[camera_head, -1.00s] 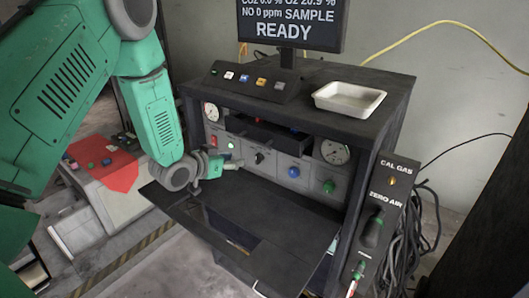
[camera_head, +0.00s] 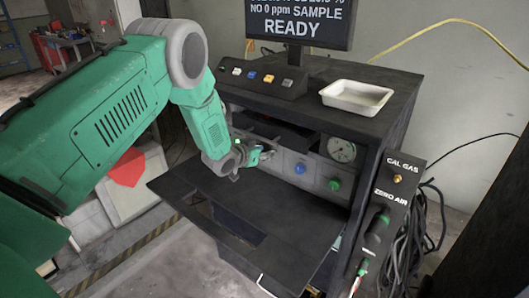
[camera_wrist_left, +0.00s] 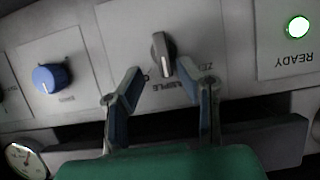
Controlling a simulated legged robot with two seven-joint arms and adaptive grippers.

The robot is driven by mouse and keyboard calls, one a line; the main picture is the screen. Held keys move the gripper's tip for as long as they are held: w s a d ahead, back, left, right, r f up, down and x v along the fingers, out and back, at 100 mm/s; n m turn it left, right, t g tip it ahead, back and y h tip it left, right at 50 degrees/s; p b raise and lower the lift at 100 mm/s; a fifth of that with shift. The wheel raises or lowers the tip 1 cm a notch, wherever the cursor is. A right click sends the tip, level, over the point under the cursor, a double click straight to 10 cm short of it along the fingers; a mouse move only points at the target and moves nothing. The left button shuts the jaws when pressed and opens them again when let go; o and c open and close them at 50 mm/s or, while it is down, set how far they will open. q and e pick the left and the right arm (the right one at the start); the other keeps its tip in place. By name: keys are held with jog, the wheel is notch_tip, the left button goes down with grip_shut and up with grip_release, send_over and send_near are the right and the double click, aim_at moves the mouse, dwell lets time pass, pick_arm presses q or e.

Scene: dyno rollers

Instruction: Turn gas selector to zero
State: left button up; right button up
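The gas selector is a dark grey lever-shaped knob (camera_wrist_left: 163,54) on a light plate in the left wrist view, which shows the panel upside down. Its long side stands nearly upright there. Printed labels beside it, partly hidden by the fingers, seem to read SAMPLE and ZERO. My left gripper (camera_wrist_left: 163,84) is open, its two fingers apart on either side of the knob's lower end; I cannot tell whether they touch it. In the head view my left gripper (camera_head: 262,154) is at the front panel and hides the selector. My right gripper is not in view.
A blue knob (camera_head: 300,169), a green knob (camera_head: 334,184) and a gauge (camera_head: 341,149) sit right of the gripper. A dark fold-out shelf (camera_head: 265,208) lies below. The screen (camera_head: 298,22) reads SAMPLE, READY. A white tray (camera_head: 357,97) stands on top.

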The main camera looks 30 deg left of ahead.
pick_arm(q)
jog(key=shift+a+f, duration=0.1)
jog(key=shift+a, duration=0.3)
jog(key=shift+c, duration=0.4)
jog(key=shift+a, duration=0.15)
grip_shut()
jog(key=shift+a+f+n+t+h+b, duration=0.15)
jog(key=shift+a+n+h+b, duration=0.15)
jog(key=shift+n+h+b, duration=0.65)
jog(key=shift+a+f+n+t+h+b, duration=0.1)
jog(key=shift+a+n+h+b, duration=0.3)
jog(key=shift+n, duration=1)
jog(key=shift+a+f+n+t+h+b, duration=0.1)
jog(key=shift+a+n+t+h+b, duration=0.1)
jog(key=shift+n+h+b, duration=0.8)
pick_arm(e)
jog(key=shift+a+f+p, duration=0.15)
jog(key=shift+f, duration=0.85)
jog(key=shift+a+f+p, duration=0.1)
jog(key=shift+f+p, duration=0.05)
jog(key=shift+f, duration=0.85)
pick_arm(q)
jog(key=shift+w+n, duration=0.1)
jog(key=shift+n, duration=0.15)
jog(key=shift+o, duration=0.4)
grip_release()
jog(key=shift+a+f, duration=0.1)
jog(key=shift+a, duration=0.05)
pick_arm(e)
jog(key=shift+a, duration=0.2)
